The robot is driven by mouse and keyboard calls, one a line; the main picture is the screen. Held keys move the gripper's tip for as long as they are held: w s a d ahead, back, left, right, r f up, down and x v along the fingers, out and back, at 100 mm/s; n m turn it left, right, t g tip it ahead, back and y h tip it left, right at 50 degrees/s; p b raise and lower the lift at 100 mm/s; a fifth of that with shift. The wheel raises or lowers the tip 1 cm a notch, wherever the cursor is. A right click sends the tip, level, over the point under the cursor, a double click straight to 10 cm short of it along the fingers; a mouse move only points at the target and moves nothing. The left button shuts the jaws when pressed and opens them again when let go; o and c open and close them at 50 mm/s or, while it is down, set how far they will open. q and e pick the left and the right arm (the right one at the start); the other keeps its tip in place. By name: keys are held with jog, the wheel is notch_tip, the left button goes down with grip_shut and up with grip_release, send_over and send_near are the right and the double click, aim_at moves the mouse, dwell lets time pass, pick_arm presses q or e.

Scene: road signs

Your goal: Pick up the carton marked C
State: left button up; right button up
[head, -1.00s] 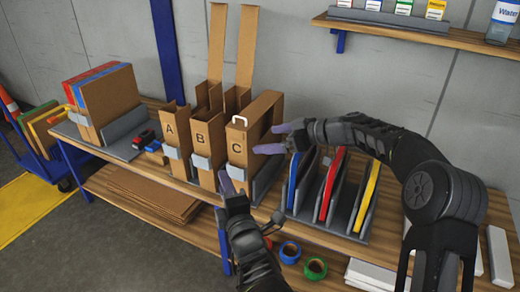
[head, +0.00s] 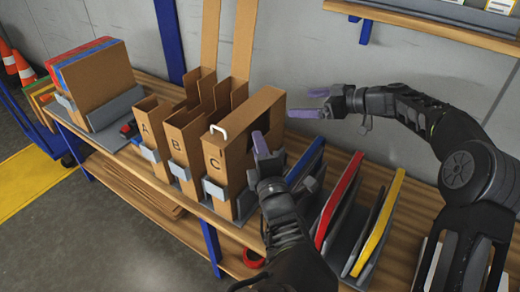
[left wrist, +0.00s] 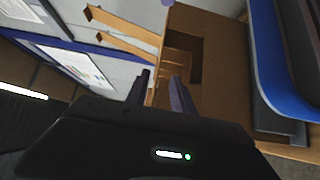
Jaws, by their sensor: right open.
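My right gripper (head: 307,102) is open and empty, right of the carton's top.
Blue, red (head: 338,200) and yellow (head: 380,222) panels stand in a grey rack right of carton C. A shelf (head: 430,22) hangs at the upper right. Panels in another holder (head: 100,80) stand at the left. Tall flaps rise behind the cartons.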

aim_at(249, 117)
pick_arm(q)
jog(key=shift+s+r, duration=0.1)
pick_arm(e)
jog(key=shift+r, duration=0.1)
pick_arm(q)
jog(key=w, duration=0.4)
jog(key=w+a, duration=0.1)
jog(key=w, duration=0.3)
jog(key=w+a, duration=0.1)
jog(key=w, duration=0.3)
jog(key=shift+a, duration=0.1)
pick_arm(e)
jog(key=x, duration=0.7)
jog(key=shift+w+a, duration=0.2)
jog(key=shift+a, duration=0.15)
pick_arm(q)
jog(key=c, duration=0.6)
pick_arm(e)
jog(key=c, duration=0.6)
pick_arm(q)
grip_shut()
pick_arm(e)
jog(key=c, duration=0.9)
